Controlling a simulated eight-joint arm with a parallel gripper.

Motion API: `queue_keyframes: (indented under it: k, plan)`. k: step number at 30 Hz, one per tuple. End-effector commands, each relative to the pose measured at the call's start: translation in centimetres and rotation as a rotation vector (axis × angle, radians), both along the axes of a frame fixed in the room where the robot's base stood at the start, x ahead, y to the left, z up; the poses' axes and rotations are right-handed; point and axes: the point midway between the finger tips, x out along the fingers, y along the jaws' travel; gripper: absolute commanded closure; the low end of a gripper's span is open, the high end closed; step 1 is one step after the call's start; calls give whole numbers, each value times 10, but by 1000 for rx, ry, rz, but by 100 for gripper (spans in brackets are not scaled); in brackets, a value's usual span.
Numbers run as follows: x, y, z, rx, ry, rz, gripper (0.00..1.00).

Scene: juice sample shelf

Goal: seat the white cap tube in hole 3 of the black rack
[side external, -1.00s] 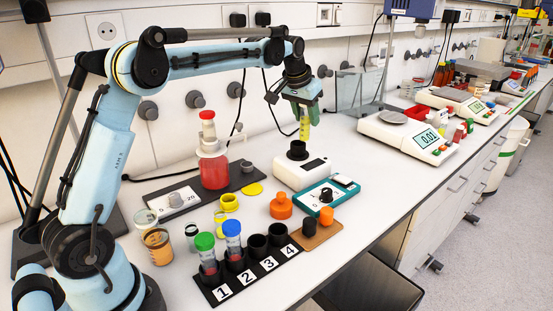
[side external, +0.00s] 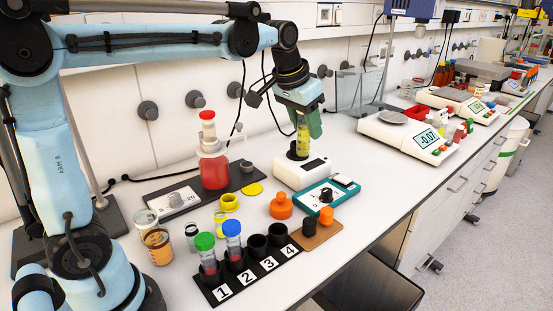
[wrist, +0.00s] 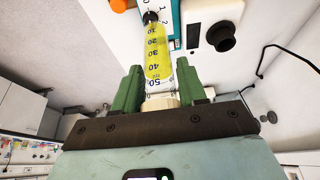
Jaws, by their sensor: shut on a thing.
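My gripper (side external: 302,122) is shut on a clear tube of yellow liquid (side external: 302,141). In the wrist view, my green jaws (wrist: 161,95) hold it at its whitish cap (wrist: 160,101). The tube hangs roughly upright near the black cup (side external: 292,154) of a white mixer. In the wrist view the cup (wrist: 222,37) shows clear of the tube, to its right. The black rack (side external: 250,277) stands at the front, numbered 1 to 4. A green-capped tube (side external: 205,251) is in hole 1 and a blue-capped tube (side external: 232,238) in hole 2. Hole 3 (side external: 257,245) and hole 4 (side external: 278,234) look empty.
A teal device (side external: 318,198) with a black knob, an orange part (side external: 281,207) and a brown block with caps (side external: 317,233) stand between mixer and rack. A red bottle (side external: 213,168) stands left of the mixer. Scales stand at right. The bench front is clear right of the rack.

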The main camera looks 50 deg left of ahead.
Motion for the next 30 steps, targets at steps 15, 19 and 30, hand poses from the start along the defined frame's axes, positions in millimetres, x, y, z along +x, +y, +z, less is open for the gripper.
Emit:
queue_keyframes:
  k: [15,19,30]
  plan:
    - [-129,-32,-61,-1,-6,-266,90]
    - [-147,-36,-74,-2,-10,-305,90]
    - [-156,-39,-90,-1,-12,-330,90]
